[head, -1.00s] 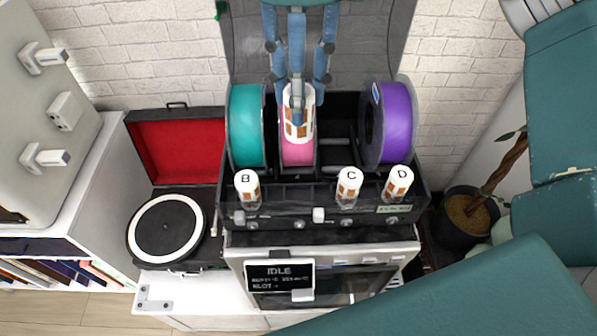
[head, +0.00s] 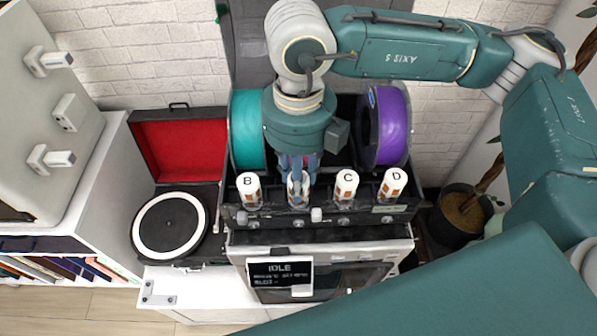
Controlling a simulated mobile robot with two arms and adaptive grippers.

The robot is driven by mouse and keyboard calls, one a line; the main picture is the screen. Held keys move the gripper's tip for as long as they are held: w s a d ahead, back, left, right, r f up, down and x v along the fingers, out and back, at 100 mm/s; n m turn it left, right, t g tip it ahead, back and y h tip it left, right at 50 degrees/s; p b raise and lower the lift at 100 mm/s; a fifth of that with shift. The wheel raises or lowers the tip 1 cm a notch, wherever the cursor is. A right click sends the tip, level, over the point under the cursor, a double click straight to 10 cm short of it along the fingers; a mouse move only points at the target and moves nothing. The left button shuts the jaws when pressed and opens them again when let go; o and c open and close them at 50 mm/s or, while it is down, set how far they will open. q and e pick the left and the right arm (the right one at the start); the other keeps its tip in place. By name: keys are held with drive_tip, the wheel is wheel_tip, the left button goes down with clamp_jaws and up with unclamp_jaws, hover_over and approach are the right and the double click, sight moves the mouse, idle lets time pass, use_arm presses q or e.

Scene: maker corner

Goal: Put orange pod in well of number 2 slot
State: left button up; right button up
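A white pod with orange-brown patches (head: 298,191) is between the fingers of my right gripper (head: 299,180), whose arm comes in from the right. It is upright in the front row of the black spool box (head: 330,225), in the gap between pod B (head: 249,190) and pod C (head: 345,187). The gripper looks shut on it; its top is hidden, and I cannot tell how deep it sits. Pod D (head: 393,187) stands to the right of C. The pods share similar orange-brown patches. I cannot read slot numbers. My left gripper is not in view.
A teal spool (head: 247,128) and a purple spool (head: 390,128) stand behind the row. A machine with an IDLE screen (head: 282,274) is below. A turntable (head: 170,225) is at left, a potted plant (head: 462,210) at right.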

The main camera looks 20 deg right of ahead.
drive_tip(key=shift+f+b, duration=0.15)
drive_tip(key=shift+b, duration=0.15)
drive_tip(key=o, duration=1.1)
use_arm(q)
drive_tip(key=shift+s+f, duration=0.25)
use_arm(e)
drive_tip(key=shift+o, duration=0.2)
drive_tip(key=shift+r+p, duration=0.25)
drive_tip(key=shift+p, duration=0.05)
drive_tip(key=shift+r, duration=0.2)
use_arm(q)
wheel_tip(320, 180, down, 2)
drive_tip(key=b, duration=0.2)
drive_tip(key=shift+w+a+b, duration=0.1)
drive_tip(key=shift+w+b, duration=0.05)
drive_tip(key=shift+b, duration=0.15)
use_arm(e)
wheel_tip(320, 180, up, 12)
drive_tip(key=shift+f, duration=0.25)
